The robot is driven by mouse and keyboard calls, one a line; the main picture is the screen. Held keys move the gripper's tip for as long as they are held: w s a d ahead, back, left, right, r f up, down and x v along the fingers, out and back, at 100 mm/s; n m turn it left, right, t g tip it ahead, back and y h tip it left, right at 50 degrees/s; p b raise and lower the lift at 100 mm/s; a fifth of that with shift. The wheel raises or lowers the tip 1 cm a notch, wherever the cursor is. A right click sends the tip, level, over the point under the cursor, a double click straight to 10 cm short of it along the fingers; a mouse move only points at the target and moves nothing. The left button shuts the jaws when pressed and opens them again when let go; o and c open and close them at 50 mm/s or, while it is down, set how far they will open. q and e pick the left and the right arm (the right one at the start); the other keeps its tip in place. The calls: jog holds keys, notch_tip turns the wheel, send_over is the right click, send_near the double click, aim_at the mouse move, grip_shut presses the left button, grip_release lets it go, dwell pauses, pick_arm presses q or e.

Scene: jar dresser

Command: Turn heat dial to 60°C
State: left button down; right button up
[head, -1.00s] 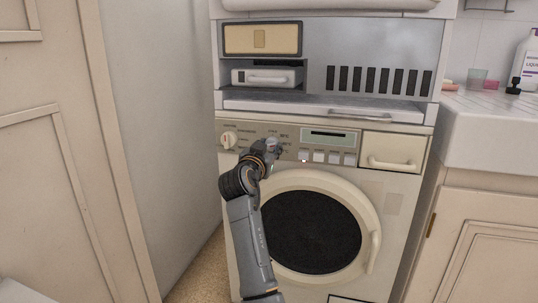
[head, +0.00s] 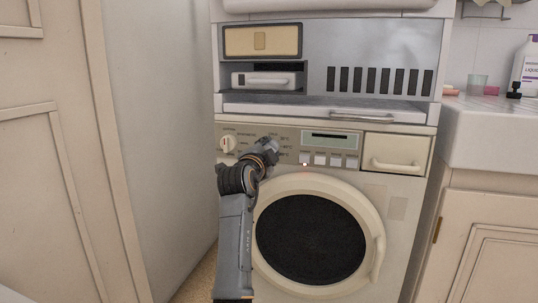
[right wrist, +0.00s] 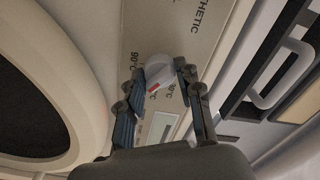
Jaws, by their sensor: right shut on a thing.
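The heat dial (right wrist: 161,70) is a pale round knob with a red mark, on the beige control panel of the washing machine. In the right wrist view it sits between the two fingers of my right gripper (right wrist: 160,76), which is shut on it. The red mark lies toward the lower left of the knob; which temperature it points at I cannot tell. A 90°C label (right wrist: 136,62) shows beside the left finger, and another label below it is partly hidden. In the head view my right gripper (head: 270,146) covers the dial. My left gripper is not in view.
Another dial (head: 228,143) with a red mark is at the panel's left. A display (head: 330,139), several buttons (head: 320,159) and a drawer (head: 395,153) lie to the right. The round door (head: 311,240) is below. A tall cabinet side (head: 160,130) stands left.

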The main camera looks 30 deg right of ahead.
aim_at(273, 110)
jog(key=shift+f+m, duration=0.15)
jog(key=shift+m, duration=0.75)
jog(key=o, duration=1.2)
jog(key=shift+c, duration=0.2)
jog(key=r, duration=1)
jog(key=shift+s+a, duration=0.15)
jog(key=shift+a, duration=0.05)
jog(key=shift+r, duration=0.15)
jog(key=shift+d, duration=0.15)
